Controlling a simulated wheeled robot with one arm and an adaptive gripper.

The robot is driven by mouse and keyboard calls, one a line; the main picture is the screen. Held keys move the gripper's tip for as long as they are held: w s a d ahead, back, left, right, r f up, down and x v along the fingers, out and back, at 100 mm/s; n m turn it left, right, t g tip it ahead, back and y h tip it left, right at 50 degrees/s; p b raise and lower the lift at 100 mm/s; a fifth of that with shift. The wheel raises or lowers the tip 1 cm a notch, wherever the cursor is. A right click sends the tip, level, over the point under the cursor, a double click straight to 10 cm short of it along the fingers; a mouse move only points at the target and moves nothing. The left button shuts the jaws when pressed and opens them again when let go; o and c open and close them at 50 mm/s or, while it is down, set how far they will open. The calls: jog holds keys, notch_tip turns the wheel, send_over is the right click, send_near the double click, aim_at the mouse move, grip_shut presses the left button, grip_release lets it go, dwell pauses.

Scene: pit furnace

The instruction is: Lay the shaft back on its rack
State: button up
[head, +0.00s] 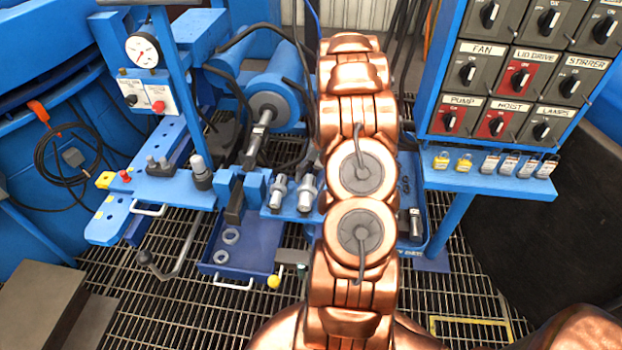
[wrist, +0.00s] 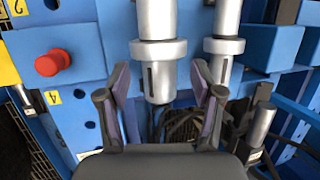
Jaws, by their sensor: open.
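In the wrist view, a silver shaft with a wide collar and a slotted end (wrist: 158,65) hangs down between the fingers of my gripper (wrist: 160,108). The gripper is open, and a gap shows between each finger and the shaft. A second, similar collared shaft (wrist: 225,50) is close by on the right. In the head view, two silver collared shafts, one on the left (head: 278,190) and one on the right (head: 307,192), sit side by side at a blue rack (head: 268,211). My copper arm hides my gripper there. I cannot tell which shaft is which across views.
A red knob (wrist: 52,62) is left of the shafts, and a grey cylinder (wrist: 260,128) is at lower right. In the head view, a blue tray (head: 262,258) holds rings. A switch panel (head: 520,75) and small padlocks (head: 490,163) are at right. Grating floor lies in front.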

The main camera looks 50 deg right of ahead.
jog(key=shift+r, duration=0.1)
jog(key=v, duration=1.1)
jog(key=shift+r, duration=0.4)
jog(key=shift+d, duration=0.15)
